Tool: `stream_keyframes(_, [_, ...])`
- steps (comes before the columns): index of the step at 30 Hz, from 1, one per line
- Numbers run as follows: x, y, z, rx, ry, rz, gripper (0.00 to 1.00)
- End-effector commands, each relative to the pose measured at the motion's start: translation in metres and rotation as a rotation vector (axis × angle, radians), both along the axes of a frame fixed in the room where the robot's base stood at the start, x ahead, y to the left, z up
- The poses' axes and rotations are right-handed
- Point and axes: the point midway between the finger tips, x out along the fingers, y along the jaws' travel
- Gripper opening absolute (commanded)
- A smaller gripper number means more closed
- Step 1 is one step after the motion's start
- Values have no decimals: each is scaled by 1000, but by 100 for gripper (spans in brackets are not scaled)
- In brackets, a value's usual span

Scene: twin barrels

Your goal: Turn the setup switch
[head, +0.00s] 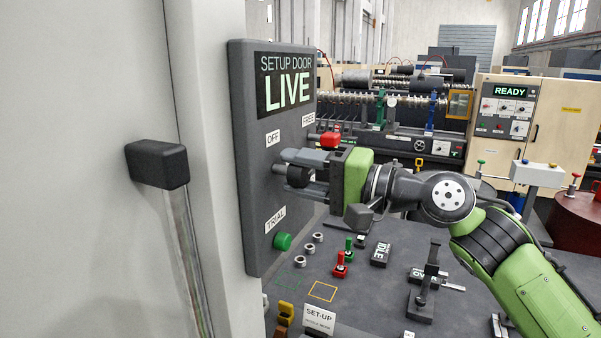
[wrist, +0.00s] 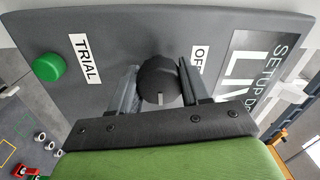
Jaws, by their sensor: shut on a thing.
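The dark control panel (head: 250,190) stands at the left, its screen (head: 286,84) reading "SETUP DOOR LIVE". Labels OFF (head: 273,138), FREE (head: 308,119) and TRIAL (head: 276,219) surround the setup switch. In the wrist view the switch is a round black knob (wrist: 158,78) with a pale mark toward the picture's bottom. My gripper (head: 292,166) is shut on it, one grey finger on each side; in the wrist view the fingers (wrist: 160,86) flank the knob. In the head view my gripper mostly hides the knob. FREE is not visible in the wrist view.
A green button (head: 282,242) sits low on the panel, and a red part (head: 330,140) shows by its right edge. A door handle (head: 158,163) juts out at the left. The dark bench (head: 375,285) below holds several small parts and a SET-UP sign (head: 319,318).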

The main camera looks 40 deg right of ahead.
Motion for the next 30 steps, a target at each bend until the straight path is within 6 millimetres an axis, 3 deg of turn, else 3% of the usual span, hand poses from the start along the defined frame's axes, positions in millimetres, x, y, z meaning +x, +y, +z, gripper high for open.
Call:
stream_keyframes(20, [0,0,-1,54,20,-1,16])
stream_keyframes(21, [0,0,-1,54,20,-1,53])
stream_keyframes(25, [0,0,-1,53,19,-1,72])
stream_keyframes(30, [0,0,0,52,19,0,72])
